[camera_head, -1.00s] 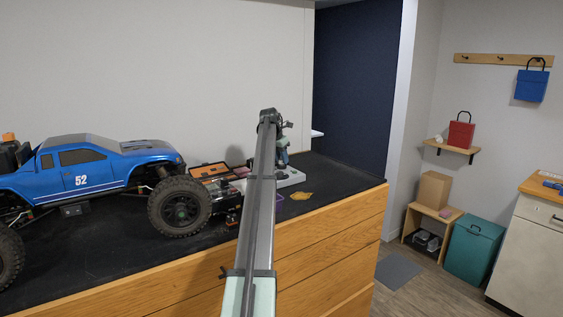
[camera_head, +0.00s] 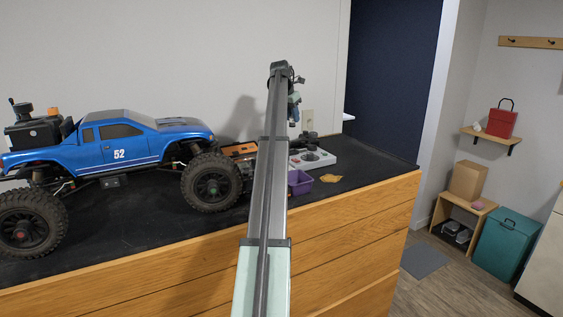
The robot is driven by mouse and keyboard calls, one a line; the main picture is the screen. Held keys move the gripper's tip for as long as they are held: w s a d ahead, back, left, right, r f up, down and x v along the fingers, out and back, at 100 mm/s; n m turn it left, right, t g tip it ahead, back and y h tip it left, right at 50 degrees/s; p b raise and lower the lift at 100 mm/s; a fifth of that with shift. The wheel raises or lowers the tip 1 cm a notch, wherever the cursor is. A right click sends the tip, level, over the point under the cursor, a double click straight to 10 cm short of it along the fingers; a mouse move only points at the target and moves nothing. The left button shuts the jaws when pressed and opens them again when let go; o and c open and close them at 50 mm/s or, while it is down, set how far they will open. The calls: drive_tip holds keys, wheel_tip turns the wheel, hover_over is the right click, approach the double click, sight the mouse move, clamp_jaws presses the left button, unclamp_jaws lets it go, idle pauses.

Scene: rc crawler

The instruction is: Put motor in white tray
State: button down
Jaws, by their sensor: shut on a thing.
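My gripper (camera_head: 293,121) is small and far off at the end of my arm, raised above the back of the black bench top. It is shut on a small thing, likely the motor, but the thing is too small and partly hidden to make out. A white tray (camera_head: 327,161) lies on the bench below and to the right of the gripper. Dark parts (camera_head: 303,142) show at or behind its back edge, and dark round shapes show on it. My arm hides the area to the tray's left.
A purple bin (camera_head: 300,188) stands in front of the tray, and a yellow-orange piece (camera_head: 330,178) lies to its right. A blue truck (camera_head: 130,143) fills the left of the bench. An orange case (camera_head: 240,150) is partly behind my arm. The bench's right end is clear.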

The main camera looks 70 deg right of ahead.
drive_tip(key=w+a+f, duration=0.1)
drive_tip(key=a+f, duration=0.1)
drive_tip(key=a, duration=0.6)
drive_tip(key=w+a+f, duration=0.1)
drive_tip(key=a+f, duration=0.1)
drive_tip(key=a, duration=0.5)
drive_tip(key=shift+m, duration=0.4)
drive_tip(key=f, duration=0.9)
drive_tip(key=shift+w+f, duration=0.15)
drive_tip(key=shift+w, duration=0.05)
drive_tip(key=shift+f, duration=0.15)
drive_tip(key=c, duration=0.9)
unclamp_jaws()
drive_tip(key=shift+o, duration=0.2)
drive_tip(key=v, duration=1.2)
drive_tip(key=shift+r, duration=0.2)
drive_tip(key=shift+w, duration=0.15)
